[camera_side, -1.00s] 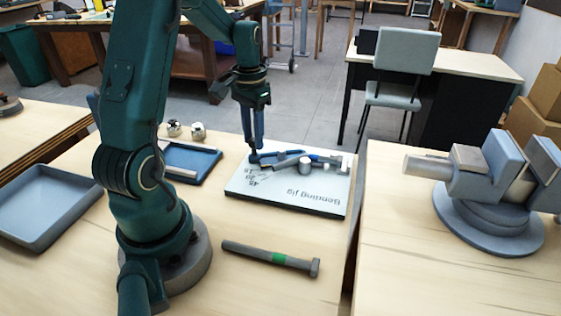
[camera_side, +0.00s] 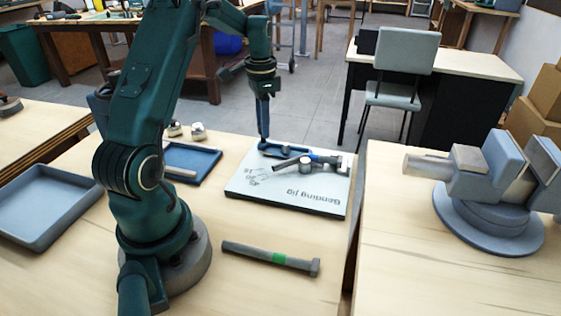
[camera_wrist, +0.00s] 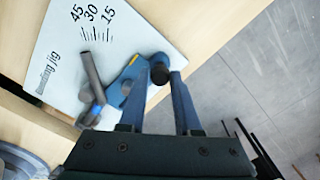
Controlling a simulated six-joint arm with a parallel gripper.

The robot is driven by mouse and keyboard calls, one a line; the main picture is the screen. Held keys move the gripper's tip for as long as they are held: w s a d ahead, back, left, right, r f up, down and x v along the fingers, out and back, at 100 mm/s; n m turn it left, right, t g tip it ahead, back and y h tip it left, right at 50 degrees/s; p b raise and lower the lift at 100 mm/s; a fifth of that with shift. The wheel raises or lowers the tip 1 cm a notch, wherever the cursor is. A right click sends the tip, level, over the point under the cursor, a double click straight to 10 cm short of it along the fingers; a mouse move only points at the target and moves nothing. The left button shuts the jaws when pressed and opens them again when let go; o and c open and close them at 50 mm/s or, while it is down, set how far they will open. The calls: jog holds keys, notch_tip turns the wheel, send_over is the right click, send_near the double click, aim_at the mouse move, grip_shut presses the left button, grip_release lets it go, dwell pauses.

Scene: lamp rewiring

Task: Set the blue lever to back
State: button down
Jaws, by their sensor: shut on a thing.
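The blue lever (camera_side: 286,152) is on the white bending jig plate (camera_side: 240,187). It also shows in the wrist view (camera_wrist: 126,82), with a dark knob (camera_wrist: 160,74) at its outer end. My gripper (camera_side: 263,143) points down at that end, over the far side of the plate. In the wrist view my gripper (camera_wrist: 164,80) has its fingers on either side of the dark knob, shut on it. The fingers partly hide the lever's end. Angle marks 15, 30 and 45 (camera_wrist: 92,14) are printed on the plate, away from the lever.
A grey bar (camera_side: 291,163) lies on the jig beside the lever. A blue tray (camera_side: 200,163) and two small metal parts (camera_side: 197,131) are to the left. A vise (camera_side: 490,190) stands on the right bench.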

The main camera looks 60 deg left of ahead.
jog(key=shift+w+r, duration=0.1)
jog(key=c, duration=0.6)
grip_release()
jog(key=shift+r, duration=2.55)
